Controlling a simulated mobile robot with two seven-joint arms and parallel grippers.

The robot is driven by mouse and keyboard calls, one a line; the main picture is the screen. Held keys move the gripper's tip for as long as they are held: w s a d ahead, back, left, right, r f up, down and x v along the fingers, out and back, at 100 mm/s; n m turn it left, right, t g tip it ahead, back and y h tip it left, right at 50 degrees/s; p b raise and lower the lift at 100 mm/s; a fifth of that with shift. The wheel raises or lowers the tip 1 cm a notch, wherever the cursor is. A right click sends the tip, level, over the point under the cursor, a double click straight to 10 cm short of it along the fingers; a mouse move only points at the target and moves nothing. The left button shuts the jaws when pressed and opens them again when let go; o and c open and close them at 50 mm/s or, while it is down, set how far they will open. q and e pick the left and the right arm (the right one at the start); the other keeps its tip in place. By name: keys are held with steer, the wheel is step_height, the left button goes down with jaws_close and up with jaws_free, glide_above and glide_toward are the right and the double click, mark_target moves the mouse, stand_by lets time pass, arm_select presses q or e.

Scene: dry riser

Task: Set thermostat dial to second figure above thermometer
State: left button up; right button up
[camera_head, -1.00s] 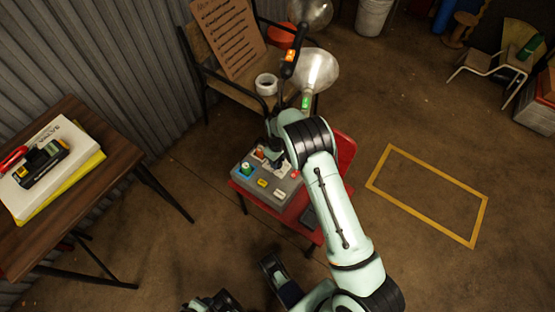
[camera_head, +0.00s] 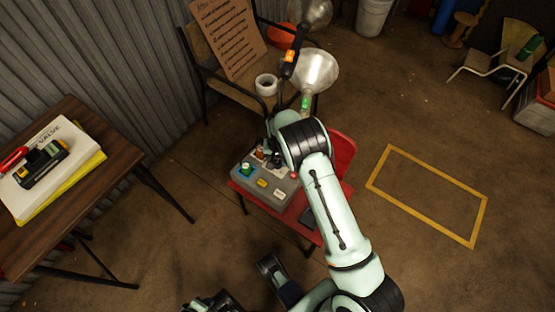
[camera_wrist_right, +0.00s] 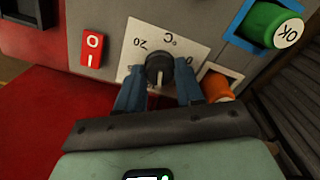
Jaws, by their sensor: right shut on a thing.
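The thermostat dial (camera_wrist_right: 159,66) is a dark round knob with a pale pointer line, on a white plate (camera_wrist_right: 140,47) marked "20" and "°C", upside down in the right wrist view. My right gripper (camera_wrist_right: 159,92) has its two blue fingers on either side of the knob, shut on it. In the head view my right gripper (camera_head: 273,154) is over the grey control box (camera_head: 262,192), and the wrist partly covers the plate. Dark parts at the bottom edge may be my left arm; its jaws cannot be made out. I cannot make out a thermometer.
The box has a red switch (camera_wrist_right: 92,50), a green OK button (camera_wrist_right: 268,25) and an orange knob (camera_wrist_right: 217,87) close to the dial. It rests on a red chair (camera_head: 343,150). A lamp (camera_head: 316,70) stands behind. A wooden table (camera_head: 105,170) is at left.

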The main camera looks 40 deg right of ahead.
mark_target(277, 162)
arm_select(q)
steer(key=shift+s+r, duration=0.1)
steer(key=shift+s, duration=0.05)
arm_select(e)
steer(key=shift+m, duration=1.3)
arm_select(q)
steer(key=shift+d, duration=0.1)
arm_select(e)
steer(key=shift+m, duration=0.3)
steer(key=o, duration=1)
steer(key=shift+o, duration=0.2)
arm_select(q)
steer(key=s+d+r+g+p, duration=0.1)
steer(key=s+d+r+p, duration=0.1)
steer(key=s+r+p, duration=0.1)
steer(key=shift+s+r+g+h, duration=0.3)
steer(key=shift+s+r+h, duration=0.1)
steer(key=shift+s, duration=0.35)
arm_select(e)
step_height(277, 162, up, 13)
steer(key=shift+r, duration=0.2)
